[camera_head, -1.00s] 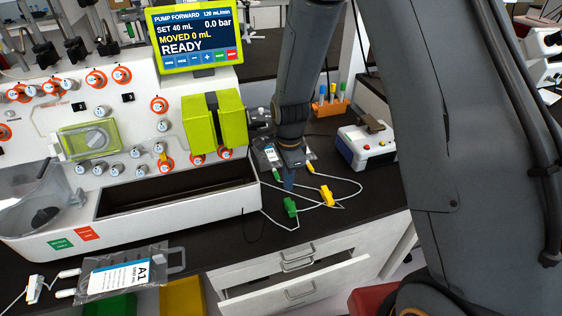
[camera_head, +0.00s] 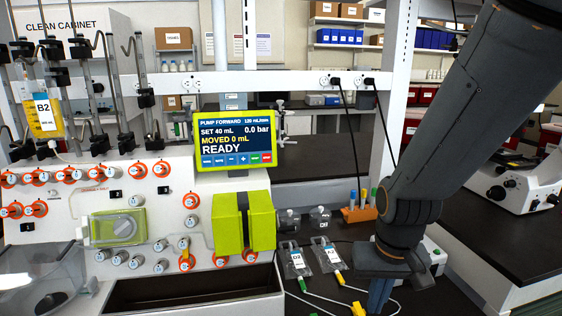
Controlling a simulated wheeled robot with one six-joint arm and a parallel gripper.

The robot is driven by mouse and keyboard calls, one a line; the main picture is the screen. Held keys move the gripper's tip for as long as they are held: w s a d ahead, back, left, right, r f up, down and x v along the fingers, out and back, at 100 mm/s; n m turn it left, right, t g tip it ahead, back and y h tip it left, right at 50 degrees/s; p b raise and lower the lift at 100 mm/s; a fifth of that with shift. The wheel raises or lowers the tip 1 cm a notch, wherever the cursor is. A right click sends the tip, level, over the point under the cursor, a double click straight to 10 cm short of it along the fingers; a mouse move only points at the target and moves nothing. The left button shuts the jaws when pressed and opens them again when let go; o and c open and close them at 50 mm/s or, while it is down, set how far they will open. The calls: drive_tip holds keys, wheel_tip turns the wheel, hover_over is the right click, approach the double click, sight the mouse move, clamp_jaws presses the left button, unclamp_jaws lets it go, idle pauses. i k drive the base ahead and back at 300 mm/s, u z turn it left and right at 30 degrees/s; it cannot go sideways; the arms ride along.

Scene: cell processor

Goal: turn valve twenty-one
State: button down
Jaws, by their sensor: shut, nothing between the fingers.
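The white cell processor (camera_head: 70,205) carries several small round valve knobs, many with orange rings, such as those at the upper right of its panel (camera_head: 160,169) and beside the green block (camera_head: 190,201). The numbers on the knobs are too small to read, so I cannot tell which is valve twenty-one. My gripper (camera_head: 379,296) points down at the lower right, over the bench, well right of the panel and touching no valve. Its narrow blue fingers are together and empty.
A pump screen (camera_head: 235,140) reads READY. A bag labelled B2 (camera_head: 44,108) hangs at the left. Bags D2 (camera_head: 297,262) and A2 (camera_head: 328,256), with tubing and clamps, lie between the processor and my gripper. A tube rack (camera_head: 359,214) stands behind.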

sight(220, 262)
drive_tip(key=u, duration=0.05)
drive_tip(key=k, duration=0.5)
drive_tip(key=z, duration=1.4)
drive_tip(key=k, duration=0.9)
drive_tip(key=u, duration=1.75)
drive_tip(key=i, duration=0.5)
